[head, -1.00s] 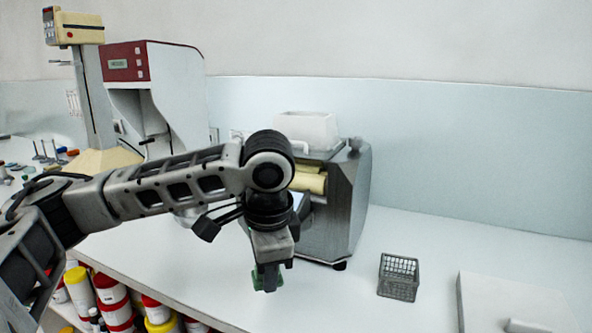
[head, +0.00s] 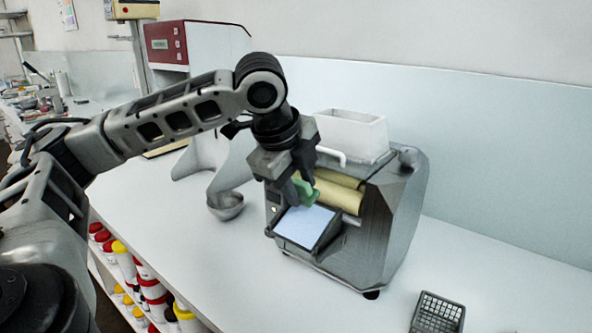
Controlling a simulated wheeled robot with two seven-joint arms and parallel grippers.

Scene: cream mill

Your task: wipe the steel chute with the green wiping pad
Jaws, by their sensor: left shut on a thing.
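The green wiping pad (head: 306,193) is held in my left gripper (head: 302,181), which is shut on it. The gripper points down over the front of the grey mill (head: 390,215). The steel chute (head: 305,227) slopes out below the mill's cream rollers (head: 338,191), its face pale blue. The pad is above the chute's upper end, close to the rollers. I cannot tell whether it touches the chute. My right gripper is out of view.
A white hopper (head: 352,134) sits on top of the mill. A metal bowl (head: 225,205) stands on the counter to the left. A grey basket (head: 437,313) is at the lower right. Red, white and yellow jars (head: 150,290) fill the shelf below. The counter front is clear.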

